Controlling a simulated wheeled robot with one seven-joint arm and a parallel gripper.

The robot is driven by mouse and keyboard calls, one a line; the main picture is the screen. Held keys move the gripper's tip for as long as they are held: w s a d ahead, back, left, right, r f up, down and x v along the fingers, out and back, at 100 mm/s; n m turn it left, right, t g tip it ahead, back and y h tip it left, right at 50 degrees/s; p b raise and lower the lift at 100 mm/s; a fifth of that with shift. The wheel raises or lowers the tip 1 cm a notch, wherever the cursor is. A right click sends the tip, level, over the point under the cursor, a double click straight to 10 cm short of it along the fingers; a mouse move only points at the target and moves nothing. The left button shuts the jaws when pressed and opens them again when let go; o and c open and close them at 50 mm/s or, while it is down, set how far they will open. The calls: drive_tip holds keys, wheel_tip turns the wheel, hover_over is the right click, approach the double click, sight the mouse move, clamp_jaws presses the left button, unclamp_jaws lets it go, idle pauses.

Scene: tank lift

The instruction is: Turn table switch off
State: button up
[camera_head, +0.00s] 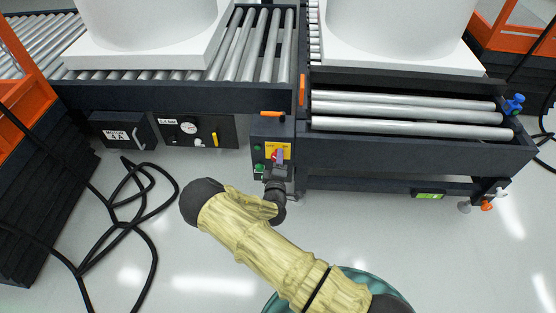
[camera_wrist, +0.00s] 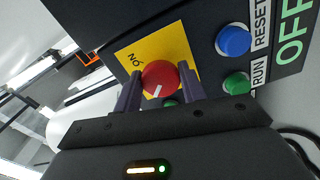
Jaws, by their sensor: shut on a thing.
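The table switch is a red rotary knob (camera_wrist: 162,76) on a yellow plate (camera_wrist: 131,59), on the front of a dark control box (camera_head: 259,131) between the two roller tables. My gripper (camera_wrist: 160,82) is shut on the knob, one dark finger on each side of it. A white mark on the knob points down toward my palm in the wrist view. The letters "ON" show at the plate's left corner; the rest of the plate is partly hidden by my fingers. In the head view my gripper (camera_head: 277,163) covers part of the knob.
A blue RESET button (camera_wrist: 233,40) and a green RUN button (camera_wrist: 236,84) sit beside the plate, near large green "OFF" lettering (camera_wrist: 292,52). Black cables (camera_head: 128,215) lie on the floor at left. A gauge panel (camera_head: 190,130) is left of the box.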

drive_tip(key=o, duration=1)
drive_tip(key=s+p, duration=0.1)
drive_tip(key=s, duration=0.4)
drive_tip(key=s+p, duration=0.2)
drive_tip(key=s, duration=0.4)
drive_tip(key=s+p, duration=0.2)
drive_tip(key=s, duration=0.4)
drive_tip(key=shift+s+a, duration=0.25)
drive_tip(key=shift+a, duration=0.05)
drive_tip(key=shift+w, duration=0.1)
